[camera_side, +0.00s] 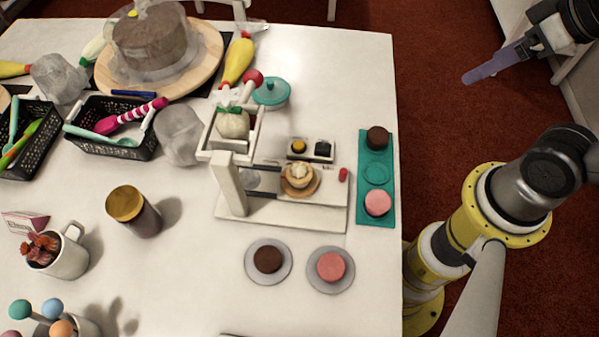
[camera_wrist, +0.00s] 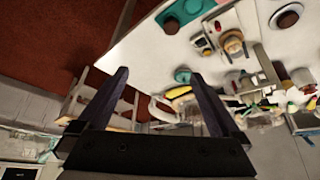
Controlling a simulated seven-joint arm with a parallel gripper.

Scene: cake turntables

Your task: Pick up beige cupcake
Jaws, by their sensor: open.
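The beige cupcake (camera_side: 298,175), with a pale swirled top, sits on a small brown round base on the white stand (camera_side: 285,216) at the right-middle of the table. It also shows small in the wrist view (camera_wrist: 232,43), right of centre near the top. My gripper (camera_side: 468,77) is high at the upper right, over the red floor beyond the table's right edge and well apart from the cupcake. In the wrist view its two dark fingers are spread with nothing between them (camera_wrist: 158,76).
A teal tray (camera_side: 375,218) with brown and pink cakes lies right of the stand. Two grey plates (camera_side: 266,282) with cakes are in front. A white frame with a pale, green-topped item (camera_side: 232,123) rises at the stand's left. Baskets, jars and mugs fill the left side.

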